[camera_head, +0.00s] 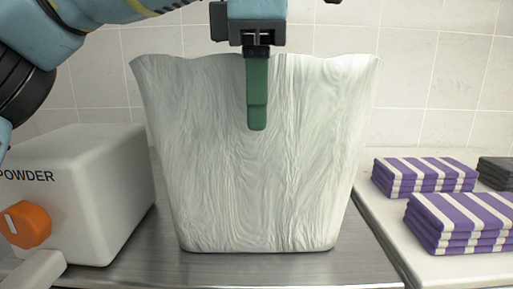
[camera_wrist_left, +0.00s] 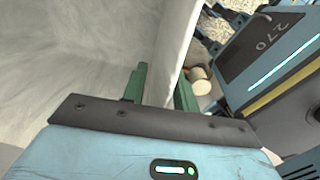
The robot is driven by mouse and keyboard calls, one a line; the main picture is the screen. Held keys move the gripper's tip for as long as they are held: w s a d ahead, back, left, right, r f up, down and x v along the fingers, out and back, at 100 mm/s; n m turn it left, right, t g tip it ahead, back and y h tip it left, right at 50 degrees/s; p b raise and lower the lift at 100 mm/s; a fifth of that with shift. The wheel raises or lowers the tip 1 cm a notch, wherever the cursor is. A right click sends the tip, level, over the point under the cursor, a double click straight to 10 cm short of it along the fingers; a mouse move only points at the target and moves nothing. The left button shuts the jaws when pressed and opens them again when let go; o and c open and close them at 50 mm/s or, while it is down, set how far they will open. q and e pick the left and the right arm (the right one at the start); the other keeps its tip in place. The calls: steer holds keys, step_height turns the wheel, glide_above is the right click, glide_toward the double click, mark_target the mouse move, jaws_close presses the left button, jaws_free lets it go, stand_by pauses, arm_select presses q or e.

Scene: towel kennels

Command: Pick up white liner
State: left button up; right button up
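The white liner (camera_head: 200,150) is a tall, open-topped, bag-like shape with a wavy rim and streaked sides. It stands upright on a grey metal surface in the middle of the head view. My left gripper (camera_head: 257,128) points down at its rim, with one green finger in front of the near wall. In the left wrist view, the liner's pale wall (camera_wrist_left: 80,45) runs down between the two green fingers of the left gripper (camera_wrist_left: 160,85). The fingers stand apart, one on each side of the wall. My right gripper is not in view.
A white box (camera_head: 105,180) marked POWDER, with an orange knob (camera_head: 25,224), stands close to the liner's left. At right, folded purple-and-white striped towels (camera_head: 424,174) lie on a pale counter (camera_head: 385,215), with a dark stack (camera_head: 497,172) beyond. A tiled wall is behind.

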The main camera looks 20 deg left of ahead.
arm_select(q)
jaws_close()
steer(key=shift+r, duration=0.15)
stand_by(0.4)
step_height(320, 180, up, 8)
steer(key=shift+f, duration=0.25)
steer(key=shift+w+r, duration=0.1)
steer(key=shift+r, duration=1)
